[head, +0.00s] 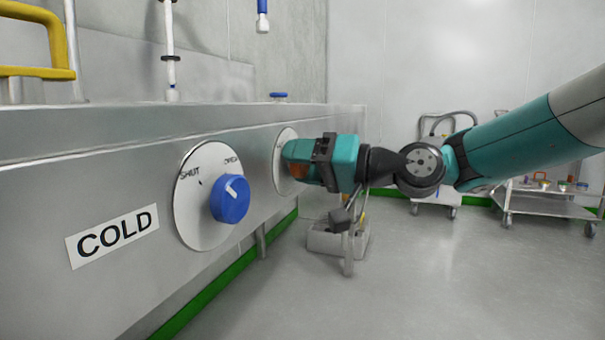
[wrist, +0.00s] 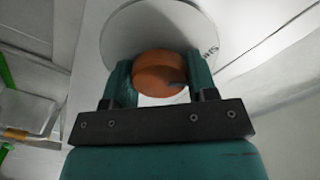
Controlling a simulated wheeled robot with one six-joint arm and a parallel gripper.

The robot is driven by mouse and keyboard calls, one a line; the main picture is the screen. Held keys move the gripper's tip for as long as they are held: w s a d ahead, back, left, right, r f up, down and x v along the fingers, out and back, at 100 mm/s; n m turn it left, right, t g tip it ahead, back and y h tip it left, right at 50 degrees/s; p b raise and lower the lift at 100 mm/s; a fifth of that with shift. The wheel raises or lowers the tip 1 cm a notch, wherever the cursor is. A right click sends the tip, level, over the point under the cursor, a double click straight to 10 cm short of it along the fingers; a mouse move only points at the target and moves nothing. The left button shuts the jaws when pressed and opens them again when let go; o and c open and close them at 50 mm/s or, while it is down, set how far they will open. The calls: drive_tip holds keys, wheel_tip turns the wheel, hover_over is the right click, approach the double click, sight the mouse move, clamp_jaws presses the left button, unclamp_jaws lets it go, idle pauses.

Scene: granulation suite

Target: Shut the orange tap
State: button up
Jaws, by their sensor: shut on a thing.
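The orange tap (wrist: 158,68) is a round knob in front of a pale round dial plate (wrist: 128,30) in the wrist view. My gripper (wrist: 158,80) has one finger on each side of the knob and is shut on it. A dark mark shows on the knob's face, and part of a word shows on the plate to its right, too blurred to read. In the head view my gripper (head: 292,160) reaches the far dial plate (head: 279,150) on the steel panel from the right. There it hides most of the orange knob.
A blue knob (head: 230,199) on a dial marked SHUT and OPEN sits nearer on the same panel, above a COLD label (head: 113,235). A trolley (head: 548,200) and a cart (head: 436,185) stand at the back right. The floor (head: 450,280) in front is clear.

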drive_tip(key=shift+s+a+f+n+b, duration=0.1)
drive_tip(key=shift+n+b, duration=0.4)
drive_tip(key=shift+n, duration=0.4)
drive_tip(key=o, duration=0.9)
